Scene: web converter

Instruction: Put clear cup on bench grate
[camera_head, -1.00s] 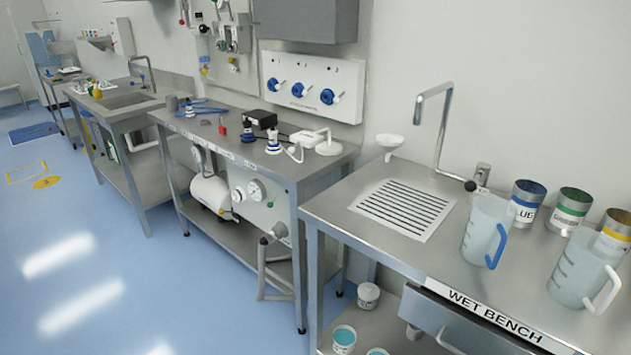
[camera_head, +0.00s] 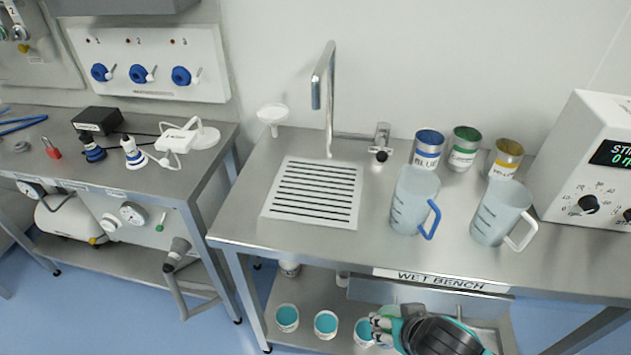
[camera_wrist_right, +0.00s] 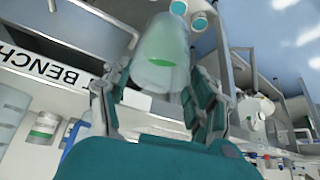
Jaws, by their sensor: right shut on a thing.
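The bench grate (camera_head: 313,191), a pale plate with dark slots, lies flat on the steel wet bench (camera_head: 245,215), with nothing on it. My right gripper (camera_head: 378,327) shows at the bottom edge of the head view, in front of the bench and right of and nearer than the grate. In the right wrist view, my right gripper (camera_wrist_right: 155,100) is shut on a translucent clear cup (camera_wrist_right: 160,50). A green patch shows through the cup. My left gripper is not in view.
A blue-handled jug (camera_head: 408,200) and a white-handled jug (camera_head: 495,215) stand right of the grate, with several labelled tins (camera_head: 463,150) behind. A tall faucet (camera_head: 325,90) rises behind the grate. Teal-filled tubs (camera_head: 326,323) sit on the lower shelf.

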